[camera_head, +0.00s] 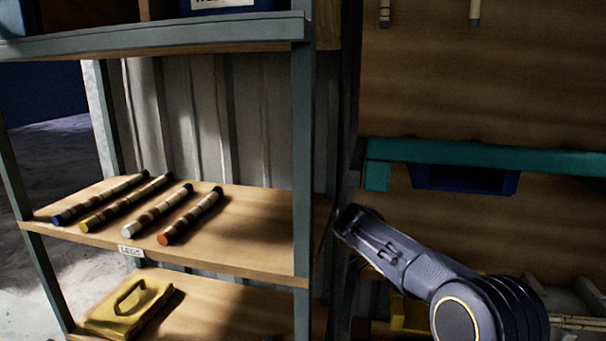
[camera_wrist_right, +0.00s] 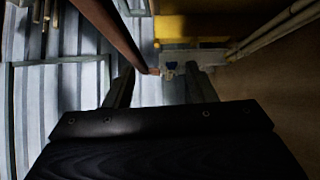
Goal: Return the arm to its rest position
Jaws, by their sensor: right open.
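My right arm comes in from the lower right in the head view. Its gripper (camera_head: 352,222) is beside the shelf's right front post, at about the height of the middle shelf. In the right wrist view the two fingers of this gripper (camera_wrist_right: 160,76) stand apart, with nothing held between them. A brown bar-like edge runs down from the top toward the gap, beyond the fingertips. My left gripper is not in view.
A metal-framed shelf (camera_head: 304,150) holds several banded rods (camera_head: 192,216) on its middle board and a yellow case (camera_head: 128,308) below. A teal rail (camera_head: 480,155) and blue bin (camera_head: 465,180) are behind my right arm. Open floor lies at far left.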

